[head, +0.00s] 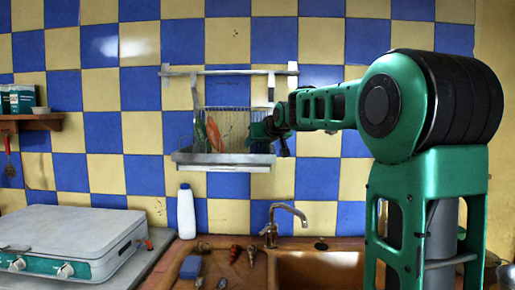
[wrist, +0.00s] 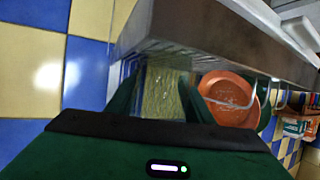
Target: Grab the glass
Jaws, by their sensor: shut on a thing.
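My gripper (head: 262,131) is at the right end of the wall dish rack in the head view. In the wrist view, its dark green fingers (wrist: 162,100) are shut on a see-through, yellowish-green ribbed thing, which looks like the glass (wrist: 161,88). The glass lies between the fingers, close to the wire bars of the dish rack (wrist: 150,40). I cannot tell whether it touches the rack. In the head view I cannot make out the glass.
The dish rack (head: 222,160) hangs on the checkered wall and holds an orange plate (wrist: 222,90), beside my right finger in the wrist view. Below are a faucet (head: 288,212), a sink (head: 320,268), a white bottle (head: 186,212) and a stove (head: 70,235).

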